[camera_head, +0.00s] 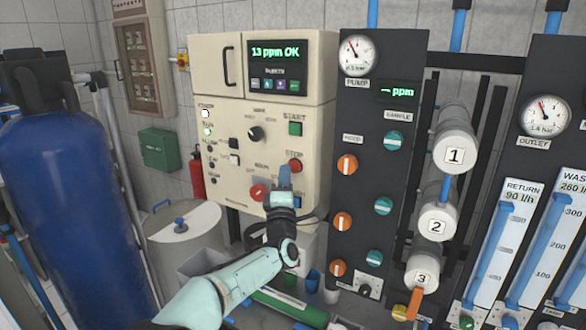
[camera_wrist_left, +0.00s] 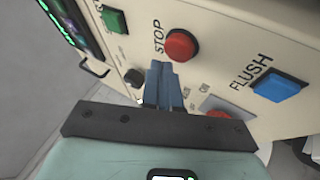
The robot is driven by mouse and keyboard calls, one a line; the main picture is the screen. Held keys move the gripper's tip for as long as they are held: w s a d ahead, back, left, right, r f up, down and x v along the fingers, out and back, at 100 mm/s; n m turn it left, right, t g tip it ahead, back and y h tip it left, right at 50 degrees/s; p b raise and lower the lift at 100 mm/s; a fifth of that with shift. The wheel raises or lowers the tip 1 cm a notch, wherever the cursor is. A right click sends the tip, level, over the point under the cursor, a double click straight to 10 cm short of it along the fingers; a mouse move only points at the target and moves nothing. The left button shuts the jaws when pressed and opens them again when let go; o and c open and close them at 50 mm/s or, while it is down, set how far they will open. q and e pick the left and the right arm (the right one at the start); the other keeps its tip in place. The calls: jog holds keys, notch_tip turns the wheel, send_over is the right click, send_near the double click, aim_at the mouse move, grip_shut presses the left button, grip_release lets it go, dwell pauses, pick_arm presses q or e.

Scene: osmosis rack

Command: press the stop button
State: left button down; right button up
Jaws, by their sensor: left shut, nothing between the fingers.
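The red stop button (camera_head: 295,166) is on the cream control panel (camera_head: 222,160), under its STOP label. In the left wrist view the round red stop button (camera_wrist_left: 181,45) shows whole, just beyond the fingertips and slightly to their right. My left gripper (camera_head: 285,170) is shut and empty, with blue fingers pointing at the panel just below and left of the button. In the left wrist view the left gripper (camera_wrist_left: 162,66) shows a small offset from the button; I cannot tell whether it touches the panel. My right gripper is not in view.
A green start button (camera_head: 295,129) sits above the stop button. A larger red knob (camera_head: 257,192) lies lower left, and a blue flush button (camera_wrist_left: 276,86) is nearby. A dark panel (camera_head: 365,130) with valves and gauges stands to the right. A blue tank (camera_head: 75,190) stands left.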

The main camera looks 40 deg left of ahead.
pick_arm(q)
jog(key=shift+w, duration=0.15)
jog(key=shift+w, duration=0.3)
jog(key=shift+w+a, duration=0.1)
jog(key=shift+w, duration=0.3)
dwell(0.8)
dwell(0.4)
jog(key=shift+s+b, duration=0.9)
jog(key=shift+b, duration=0.15)
